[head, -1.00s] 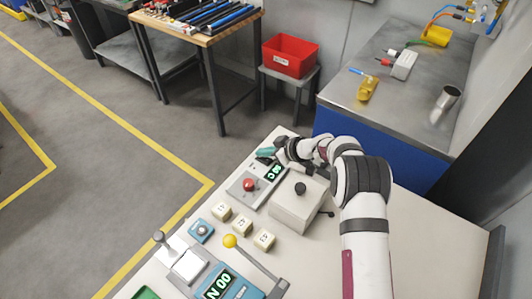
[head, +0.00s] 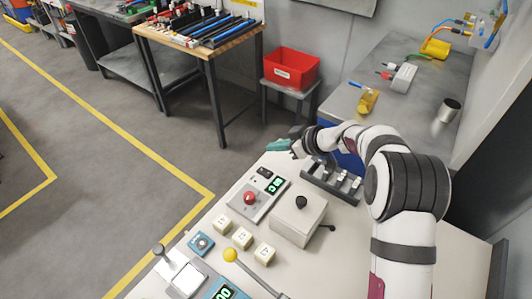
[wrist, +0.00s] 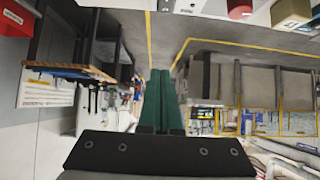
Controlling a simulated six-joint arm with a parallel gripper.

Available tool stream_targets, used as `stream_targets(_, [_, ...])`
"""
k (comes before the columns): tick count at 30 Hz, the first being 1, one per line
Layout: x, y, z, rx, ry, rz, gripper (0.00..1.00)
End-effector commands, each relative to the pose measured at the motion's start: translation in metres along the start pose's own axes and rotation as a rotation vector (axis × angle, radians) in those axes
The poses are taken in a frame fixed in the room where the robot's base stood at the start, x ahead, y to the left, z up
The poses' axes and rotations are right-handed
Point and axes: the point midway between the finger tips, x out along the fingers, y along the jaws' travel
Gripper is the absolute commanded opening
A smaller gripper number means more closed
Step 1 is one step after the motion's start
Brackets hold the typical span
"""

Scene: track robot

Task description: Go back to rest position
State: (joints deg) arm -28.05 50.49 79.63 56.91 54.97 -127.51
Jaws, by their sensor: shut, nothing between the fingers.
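My gripper (head: 278,145) is above the far edge of the white panel table (head: 345,238) in the head view, clear of the controls. Its green fingers point left. In the wrist view my gripper (wrist: 160,72) shows its two green fingers pressed together, with nothing between them. My white arm reaches in from the right side of the head view.
On the table are a box with a red button (head: 249,198), a white box with a black knob (head: 300,204), a row of dark switches (head: 333,180) and a yellow-knobbed lever (head: 230,255). A red bin (head: 291,69) stands beyond. Open floor lies left.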

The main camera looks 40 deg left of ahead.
Motion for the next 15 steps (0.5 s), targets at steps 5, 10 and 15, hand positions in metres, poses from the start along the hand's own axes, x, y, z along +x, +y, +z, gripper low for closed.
stream_targets(5, [-0.019, 0.000, -0.005, 0.000, 0.001, 0.001, 0.00])
stream_targets(10, [-0.022, 0.000, -0.005, 0.000, 0.000, 0.000, 0.00])
stream_targets(15, [-0.022, 0.000, -0.005, 0.000, 0.000, 0.000, 0.00])
